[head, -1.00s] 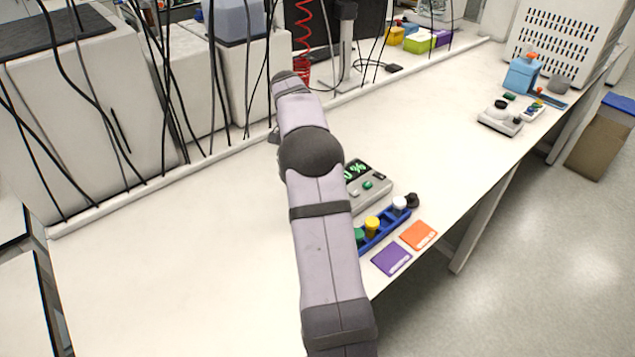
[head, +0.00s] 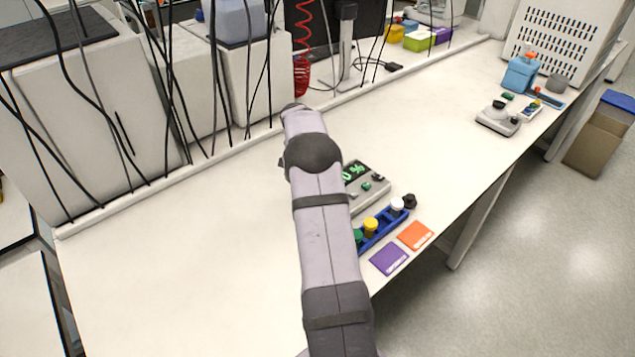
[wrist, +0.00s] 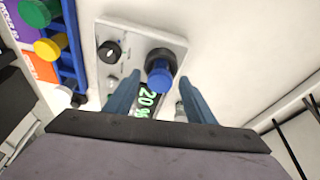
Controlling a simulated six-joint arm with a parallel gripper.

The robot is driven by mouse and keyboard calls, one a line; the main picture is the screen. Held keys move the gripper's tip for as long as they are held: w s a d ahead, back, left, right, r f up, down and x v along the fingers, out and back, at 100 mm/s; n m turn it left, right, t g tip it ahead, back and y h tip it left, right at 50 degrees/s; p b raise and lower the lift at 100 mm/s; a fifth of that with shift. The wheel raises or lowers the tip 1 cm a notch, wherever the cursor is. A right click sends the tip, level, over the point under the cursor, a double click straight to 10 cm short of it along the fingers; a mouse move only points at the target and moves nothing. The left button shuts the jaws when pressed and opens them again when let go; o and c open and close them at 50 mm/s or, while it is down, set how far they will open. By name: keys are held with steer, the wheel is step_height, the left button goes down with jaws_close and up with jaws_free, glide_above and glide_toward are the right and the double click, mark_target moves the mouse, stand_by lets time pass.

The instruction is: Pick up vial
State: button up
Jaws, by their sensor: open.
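A vial with a blue cap (wrist: 160,77) stands on a grey device (wrist: 140,42) with a green-digit display (wrist: 149,99) in the wrist view. My gripper (wrist: 160,84) is open, with one blue-grey finger on each side of the cap. I cannot tell whether the fingertips reach down around the vial or hover above it. No contact shows. In the head view the device (head: 367,185) is partly behind my arm, and the blue-capped vial and my gripper are hidden there.
A blue rack (head: 385,231) holds green, yellow (head: 371,226) and white-capped (head: 397,205) vials beside the device. Purple (head: 389,258) and orange (head: 415,235) cards lie near the table edge. Hanging black cables are at the back left. The table's left front is clear.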

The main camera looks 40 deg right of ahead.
steer(key=c, duration=1.2)
step_height(320, 180, up, 10)
steer(key=b, duration=0.3)
